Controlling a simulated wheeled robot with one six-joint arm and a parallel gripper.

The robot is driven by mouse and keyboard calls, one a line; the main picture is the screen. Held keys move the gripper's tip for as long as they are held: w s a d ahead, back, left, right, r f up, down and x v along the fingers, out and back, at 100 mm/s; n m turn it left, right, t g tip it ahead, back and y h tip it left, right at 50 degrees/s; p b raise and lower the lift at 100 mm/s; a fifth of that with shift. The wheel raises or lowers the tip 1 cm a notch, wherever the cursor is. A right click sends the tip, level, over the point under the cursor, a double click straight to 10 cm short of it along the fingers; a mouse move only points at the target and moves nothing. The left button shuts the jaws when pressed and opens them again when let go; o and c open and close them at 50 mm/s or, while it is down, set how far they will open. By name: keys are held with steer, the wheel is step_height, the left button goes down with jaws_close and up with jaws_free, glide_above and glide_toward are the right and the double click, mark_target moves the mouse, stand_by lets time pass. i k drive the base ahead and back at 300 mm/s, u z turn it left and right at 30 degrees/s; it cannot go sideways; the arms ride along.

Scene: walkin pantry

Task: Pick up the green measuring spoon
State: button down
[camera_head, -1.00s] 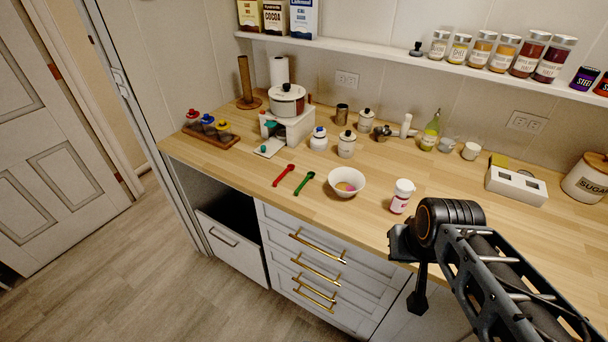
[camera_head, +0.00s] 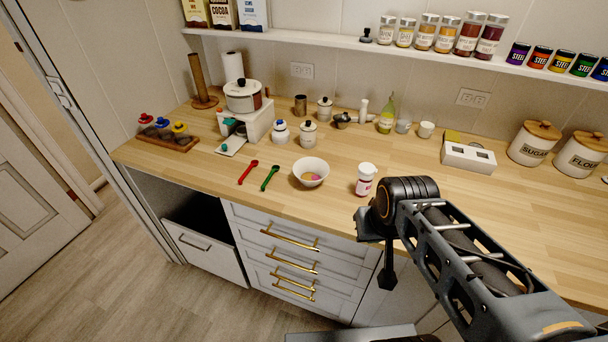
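The green measuring spoon (camera_head: 270,177) lies flat on the wooden counter, between a red measuring spoon (camera_head: 247,172) on its left and a white bowl (camera_head: 311,172) on its right. It lies near the counter's front edge and nothing covers it. My arm reaches in from the lower right. Its dark end part (camera_head: 388,230) hangs in front of the counter's front edge, to the right of the spoon and well apart from it. The fingertips cannot be made out, so I cannot tell whether my gripper is open or shut.
A white bottle (camera_head: 366,180) stands right of the bowl, close to my arm. A white appliance with a pot (camera_head: 243,97) and several small jars stand behind the spoons. The counter (camera_head: 215,178) is bare around the spoons. Drawers with brass handles (camera_head: 290,243) are below.

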mark_target(275, 168)
steer(key=k, duration=1.3)
steer(key=u, duration=0.65)
steer(key=i, duration=0.55)
steer(key=u, duration=0.8)
steer(key=i, duration=0.8)
steer(key=z, duration=0.6)
steer(key=i, duration=0.65)
steer(key=z, duration=0.65)
